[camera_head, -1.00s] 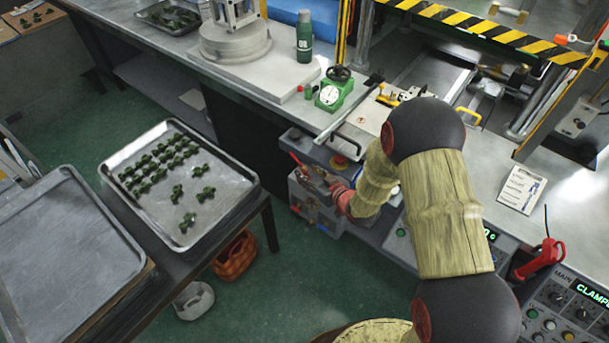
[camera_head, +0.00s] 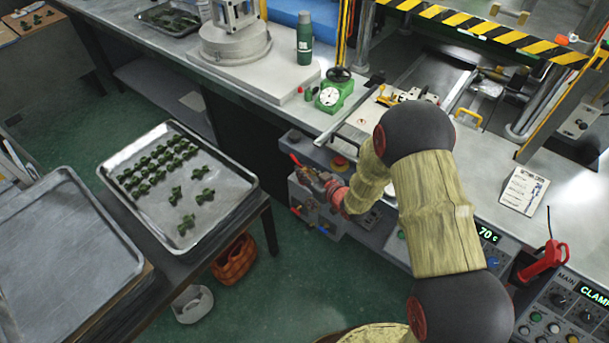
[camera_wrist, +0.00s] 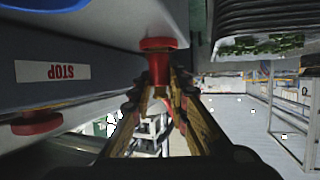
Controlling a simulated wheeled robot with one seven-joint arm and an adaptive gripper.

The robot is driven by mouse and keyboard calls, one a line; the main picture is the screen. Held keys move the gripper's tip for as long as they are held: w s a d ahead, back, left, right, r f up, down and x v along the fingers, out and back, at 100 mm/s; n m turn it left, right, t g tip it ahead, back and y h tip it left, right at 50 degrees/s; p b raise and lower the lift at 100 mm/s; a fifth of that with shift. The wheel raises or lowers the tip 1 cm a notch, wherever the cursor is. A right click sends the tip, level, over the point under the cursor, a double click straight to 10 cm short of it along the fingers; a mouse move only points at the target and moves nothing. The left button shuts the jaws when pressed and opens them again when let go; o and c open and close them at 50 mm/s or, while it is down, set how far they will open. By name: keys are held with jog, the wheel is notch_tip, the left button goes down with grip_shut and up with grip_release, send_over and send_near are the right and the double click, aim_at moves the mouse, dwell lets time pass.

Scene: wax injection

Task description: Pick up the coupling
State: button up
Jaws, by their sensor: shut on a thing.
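The coupling (camera_wrist: 158,62) appears to be a red part with a wide flanged end, seen in the wrist view. My gripper (camera_wrist: 162,85) has its fingers closed around the coupling's narrower body, with the flange beyond the fingertips. In the head view my gripper (camera_head: 312,174) is low at the front of a grey box unit below the bench edge. A bit of red (camera_head: 295,159) shows at its tips. The fingers hide most of the coupling there, and I cannot tell whether it is still attached to the unit.
A grey unit (camera_head: 300,193) with small coloured fittings is right at my gripper. A red stop button (camera_head: 339,162) sits close to its right, also in the wrist view (camera_wrist: 36,123). The bench edge is above. A tray (camera_head: 228,197) of green parts is left.

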grip_shut()
jog(key=shift+r, duration=0.1)
